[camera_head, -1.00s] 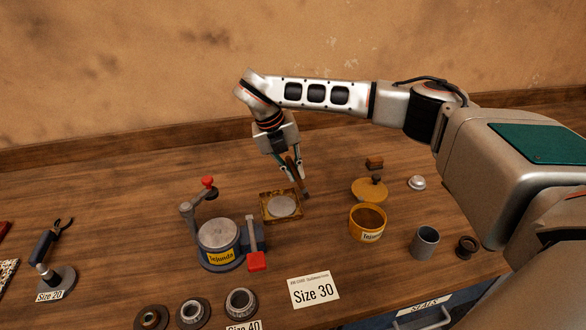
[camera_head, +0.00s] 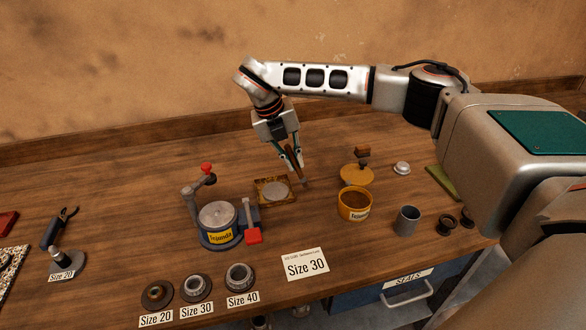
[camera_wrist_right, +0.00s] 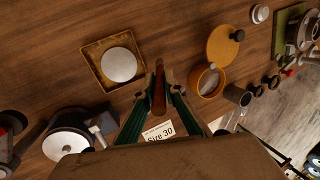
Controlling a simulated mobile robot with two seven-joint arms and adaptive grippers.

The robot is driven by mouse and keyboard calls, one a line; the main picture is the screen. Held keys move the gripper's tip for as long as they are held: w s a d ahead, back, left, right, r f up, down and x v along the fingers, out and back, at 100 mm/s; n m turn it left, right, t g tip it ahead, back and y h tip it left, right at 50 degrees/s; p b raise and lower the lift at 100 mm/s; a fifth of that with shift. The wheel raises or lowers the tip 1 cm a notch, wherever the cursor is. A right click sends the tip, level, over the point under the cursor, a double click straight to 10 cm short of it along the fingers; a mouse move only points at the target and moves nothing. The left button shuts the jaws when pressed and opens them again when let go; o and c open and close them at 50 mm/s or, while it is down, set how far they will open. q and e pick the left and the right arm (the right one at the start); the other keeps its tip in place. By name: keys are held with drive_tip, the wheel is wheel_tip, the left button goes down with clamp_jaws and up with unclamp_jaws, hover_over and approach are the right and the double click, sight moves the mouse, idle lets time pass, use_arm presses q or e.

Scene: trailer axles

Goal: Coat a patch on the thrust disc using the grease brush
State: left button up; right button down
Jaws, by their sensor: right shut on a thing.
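The thrust disc is a flat pale grey round (camera_head: 276,191) lying in a shallow square yellow-brown tray (camera_head: 260,199). It also shows in the wrist view (camera_wrist_right: 119,64), left of the fingers. My right gripper (camera_head: 291,158) is shut on the grease brush (camera_head: 299,166), a dark brown stick that points down. The brush's lower end shows just right of the tray in the head view, apart from the disc. In the wrist view the brush (camera_wrist_right: 158,92) sits between the fingers. I cannot tell its height above the table. My left gripper is not in view.
A yellow open tin (camera_head: 355,205) and its lid (camera_head: 357,176) stand right of the tray. A clamp-like device (camera_head: 218,224) with red knobs stands close on the left. A Size 30 card (camera_head: 305,264) lies in front. A grey cup (camera_head: 407,220) stands at right.

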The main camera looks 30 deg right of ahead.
drive_tip(key=shift+r, duration=3.25)
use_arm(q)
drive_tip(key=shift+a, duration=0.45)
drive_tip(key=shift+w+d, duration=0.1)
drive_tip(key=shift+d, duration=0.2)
